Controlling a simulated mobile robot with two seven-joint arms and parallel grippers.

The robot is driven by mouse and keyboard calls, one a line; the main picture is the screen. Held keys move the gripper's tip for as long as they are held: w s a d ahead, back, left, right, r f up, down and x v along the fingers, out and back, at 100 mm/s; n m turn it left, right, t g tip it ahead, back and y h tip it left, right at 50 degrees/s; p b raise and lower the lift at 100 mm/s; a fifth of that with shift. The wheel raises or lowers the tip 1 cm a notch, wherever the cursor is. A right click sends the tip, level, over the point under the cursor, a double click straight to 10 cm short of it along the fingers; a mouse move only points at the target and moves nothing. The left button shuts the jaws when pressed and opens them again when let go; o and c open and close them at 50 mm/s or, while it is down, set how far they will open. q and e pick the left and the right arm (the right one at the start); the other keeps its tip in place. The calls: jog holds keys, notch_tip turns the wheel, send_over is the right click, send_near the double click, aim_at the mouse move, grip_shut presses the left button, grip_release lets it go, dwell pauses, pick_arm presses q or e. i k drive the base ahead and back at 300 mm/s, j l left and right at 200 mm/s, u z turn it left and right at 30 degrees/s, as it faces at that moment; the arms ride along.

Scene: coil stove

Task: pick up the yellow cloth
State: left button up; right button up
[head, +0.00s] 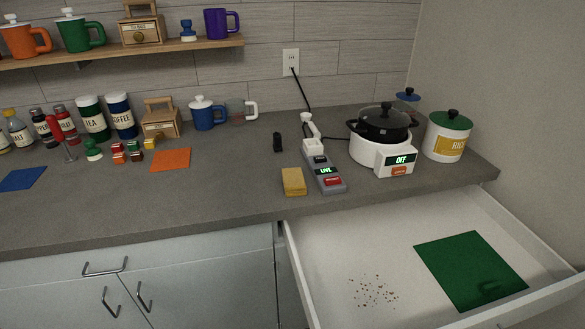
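A small folded yellow cloth (293,182) lies on the grey countertop, near its front edge and just left of the grey power strip (327,176). It is a thick rectangular block in shape, and nothing lies on it. Neither of my grippers shows in the head view.
The power strip reads LIVE. Behind it to the right, a black pot (382,125) sits on a white stove (383,156) reading OFF, beside a RICE jar (447,137). An open drawer (345,245) below holds a green mat (470,265) and scattered crumbs (373,293).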

aim_at(294, 185)
jog(key=i+j+z, duration=0.2)
jog(key=j+z, duration=0.2)
jog(key=i+j+z, duration=0.1)
jog(key=j+z, duration=0.35)
jog(key=j, duration=0.15)
jog(key=j+z, duration=0.4)
jog(key=j, duration=0.15)
